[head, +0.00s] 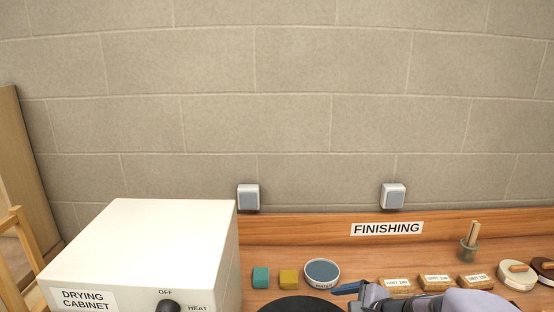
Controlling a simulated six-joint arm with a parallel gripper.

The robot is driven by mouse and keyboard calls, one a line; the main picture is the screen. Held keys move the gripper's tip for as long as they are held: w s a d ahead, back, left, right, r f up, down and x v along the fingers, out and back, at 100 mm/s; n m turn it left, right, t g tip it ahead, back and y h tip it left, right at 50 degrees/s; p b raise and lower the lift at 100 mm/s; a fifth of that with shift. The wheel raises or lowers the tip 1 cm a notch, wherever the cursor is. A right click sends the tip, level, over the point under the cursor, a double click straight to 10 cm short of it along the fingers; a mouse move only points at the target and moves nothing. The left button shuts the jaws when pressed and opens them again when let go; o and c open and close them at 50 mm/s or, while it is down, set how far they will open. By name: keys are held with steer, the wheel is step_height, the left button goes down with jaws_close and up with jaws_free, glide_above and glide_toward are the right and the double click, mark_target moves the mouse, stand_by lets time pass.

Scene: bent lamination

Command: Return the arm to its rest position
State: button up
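Part of my grey-lilac arm shows at the bottom edge of the head view, right of centre. The rest of the gripper and most of the arm are cut off by the frame. I cannot make out a gap between the fingers or anything held.
A white drying cabinet (140,250) stands at left. A dark round shape lies bottom centre.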

steer(key=s+a+r+n+g+h+p, duration=0.1)
steer(key=s+a+r+n+g+p, duration=0.15)
steer(key=s+n, duration=0.3)
steer(key=s+a+r+n+g+p, duration=0.1)
steer(key=s+a+n+g+p, duration=0.1)
steer(key=s+n+p, duration=0.3)
steer(key=s+d+n+g+h+p, duration=0.1)
steer(key=s+d+n+h, duration=0.1)
steer(key=s+n, duration=0.3)
steer(key=s+d+r+n+g+h+p, duration=0.1)
steer(key=s+d+n+h, duration=0.1)
steer(key=s+n, duration=0.3)
steer(key=shift+s+d+h, duration=0.2)
steer(key=shift+d+h, duration=0.1)
steer(key=shift+d, duration=0.5)
